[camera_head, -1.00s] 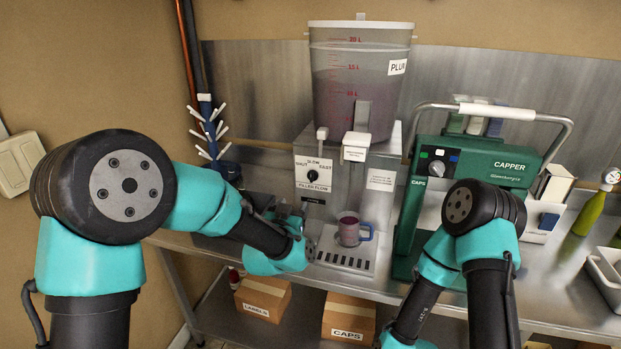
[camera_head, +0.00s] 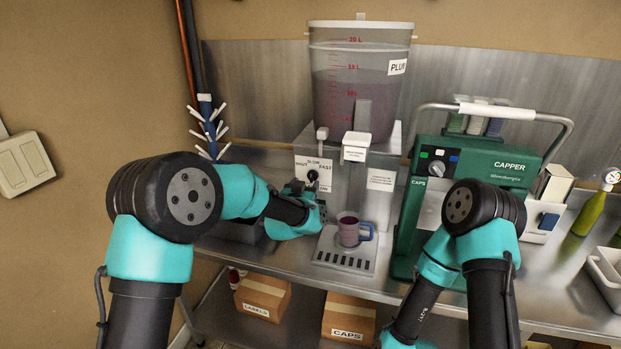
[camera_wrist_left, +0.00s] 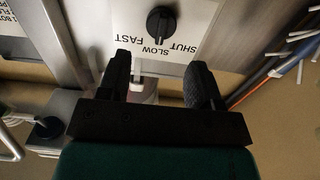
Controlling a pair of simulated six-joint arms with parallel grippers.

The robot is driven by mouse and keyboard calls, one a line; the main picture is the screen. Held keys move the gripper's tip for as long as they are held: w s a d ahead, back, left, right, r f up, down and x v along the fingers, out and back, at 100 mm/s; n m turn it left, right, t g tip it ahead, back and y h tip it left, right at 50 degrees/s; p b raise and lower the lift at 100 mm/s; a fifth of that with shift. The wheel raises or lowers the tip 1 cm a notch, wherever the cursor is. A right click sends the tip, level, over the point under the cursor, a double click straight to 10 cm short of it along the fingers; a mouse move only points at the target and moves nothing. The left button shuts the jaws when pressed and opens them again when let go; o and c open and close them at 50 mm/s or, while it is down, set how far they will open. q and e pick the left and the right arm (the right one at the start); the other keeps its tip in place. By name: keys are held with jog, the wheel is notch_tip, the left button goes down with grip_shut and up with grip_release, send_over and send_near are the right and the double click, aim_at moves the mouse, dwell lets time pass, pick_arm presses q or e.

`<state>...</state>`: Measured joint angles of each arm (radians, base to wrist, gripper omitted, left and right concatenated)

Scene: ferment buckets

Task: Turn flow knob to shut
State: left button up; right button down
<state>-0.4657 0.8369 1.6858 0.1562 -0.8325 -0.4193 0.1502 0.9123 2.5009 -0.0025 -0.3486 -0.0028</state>
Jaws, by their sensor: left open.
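The black flow knob (camera_head: 312,174) sits on a white plate marked SHUT, SLOW and FAST on the front of the filler. In the left wrist view the knob (camera_wrist_left: 160,20) appears upside down at the top, with the labels below it. My left gripper (camera_head: 303,188) is just below and left of the knob in the head view and covers the lower plate. In the left wrist view its two dark fingers (camera_wrist_left: 160,62) are apart with nothing between them, short of the knob. My right gripper is out of view.
A clear bucket of plum liquid (camera_head: 350,95) stands on the filler. A purple mug with a blue handle (camera_head: 348,230) stands on the drip grate (camera_head: 345,256), close to my left gripper. The green capper (camera_head: 470,165) is at the right, and a bottle rack (camera_head: 208,130) at the left.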

aim_at(310, 175)
pick_arm(q)
jog(key=shift+x, duration=2.9)
jog(key=c, duration=0.8)
jog(key=shift+c, duration=0.2)
jog(key=n, duration=0.4)
jog(key=shift+a, duration=0.15)
jog(key=n, duration=0.5)
jog(key=shift+w+a+f, duration=0.1)
jog(key=shift+a, duration=0.05)
